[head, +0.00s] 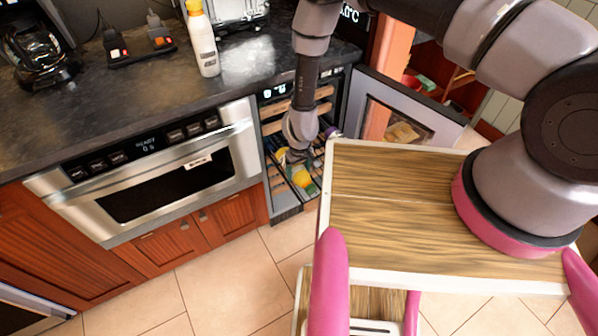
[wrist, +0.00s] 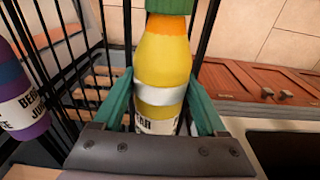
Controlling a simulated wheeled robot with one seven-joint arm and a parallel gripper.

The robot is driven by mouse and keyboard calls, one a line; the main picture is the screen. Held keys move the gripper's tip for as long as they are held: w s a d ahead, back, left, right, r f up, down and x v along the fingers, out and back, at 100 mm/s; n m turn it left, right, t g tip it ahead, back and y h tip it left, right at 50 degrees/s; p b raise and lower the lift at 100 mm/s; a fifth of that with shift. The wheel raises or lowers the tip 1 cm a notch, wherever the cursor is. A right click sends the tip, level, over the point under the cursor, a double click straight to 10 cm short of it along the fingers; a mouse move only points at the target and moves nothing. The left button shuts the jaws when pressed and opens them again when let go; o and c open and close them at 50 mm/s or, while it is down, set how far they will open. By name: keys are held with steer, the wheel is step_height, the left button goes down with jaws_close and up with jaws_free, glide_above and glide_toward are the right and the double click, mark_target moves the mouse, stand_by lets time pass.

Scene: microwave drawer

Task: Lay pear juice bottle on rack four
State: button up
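The pear juice bottle (wrist: 163,62) is yellow with an orange neck, a green cap and a partly hidden label. My gripper (wrist: 162,90) has its green fingers against both sides of it in the wrist view. In the head view the bottle (head: 301,179) shows as a small yellow patch below my wrist, at the front of the open cooler. The cooler's wooden-fronted racks (head: 277,108) are stacked above and behind. Black wire rack bars lie around the bottle in the wrist view. Which rack this is, and whether the bottle rests on it, I cannot tell.
A purple berry juice bottle (wrist: 22,95) lies to the left in the wrist view. The cooler door (head: 405,110) stands open to the right. A microwave drawer (head: 165,180) is left of the cooler. A white bottle (head: 203,42) stands on the dark counter (head: 240,62).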

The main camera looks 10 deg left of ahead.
steer(key=r, duration=1)
steer(key=shift+s+d+r, duration=0.25)
steer(key=shift+s+r, duration=0.1)
steer(key=shift+r, duration=0.05)
